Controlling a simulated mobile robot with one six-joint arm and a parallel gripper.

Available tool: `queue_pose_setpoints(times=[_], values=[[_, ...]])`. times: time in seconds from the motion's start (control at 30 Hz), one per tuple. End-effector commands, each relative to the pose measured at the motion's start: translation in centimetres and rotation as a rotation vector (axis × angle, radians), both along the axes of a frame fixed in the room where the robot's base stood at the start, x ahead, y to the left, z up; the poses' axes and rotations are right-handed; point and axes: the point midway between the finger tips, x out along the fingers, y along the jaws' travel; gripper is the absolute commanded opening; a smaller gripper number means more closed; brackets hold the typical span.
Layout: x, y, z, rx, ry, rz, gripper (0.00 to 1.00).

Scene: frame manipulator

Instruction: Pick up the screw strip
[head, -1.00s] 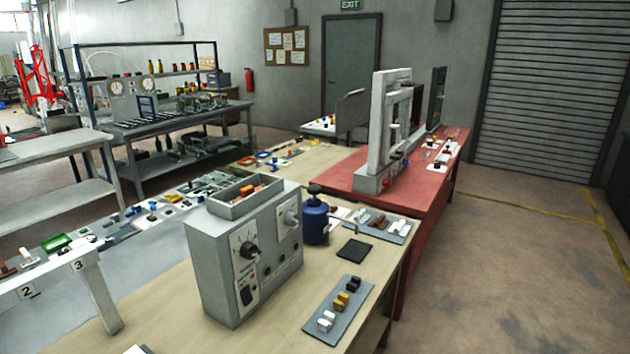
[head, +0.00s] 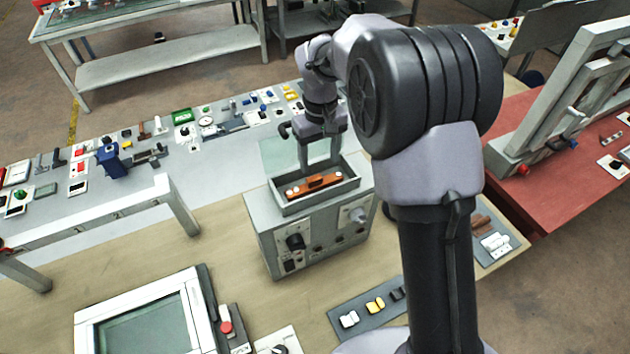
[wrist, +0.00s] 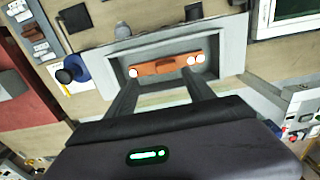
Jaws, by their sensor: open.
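The screw strip (head: 317,185) is an orange-brown bar with pale round ends. It lies in a shallow grey open tray (head: 286,210) on top of a grey control box (head: 262,236). In the wrist view, the strip (wrist: 165,66) lies lengthwise across the tray (wrist: 226,63), with white round pieces at both ends. My gripper (head: 320,163) is over the tray, pointing down, with its fingers apart. In the wrist view, the fingers of my gripper (wrist: 160,84) reach toward the strip, with nothing held between them. I cannot tell the exact height left between fingertips and strip.
The tray walls surround the strip closely. A grey bench (head: 110,215) with many small parts runs behind. A red table (head: 575,180) stands at right.

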Motion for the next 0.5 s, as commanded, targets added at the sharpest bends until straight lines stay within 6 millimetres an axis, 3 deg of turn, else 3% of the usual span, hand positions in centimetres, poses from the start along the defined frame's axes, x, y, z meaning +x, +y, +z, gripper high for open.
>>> queue_pose_setpoints(times=[0.33,0.5], values=[[-0.1,0.8,-5.4,0.000,0.001,-0.001,0.62],[0.0,0.8,-6.4,0.000,-0.001,-0.002,0.62]])
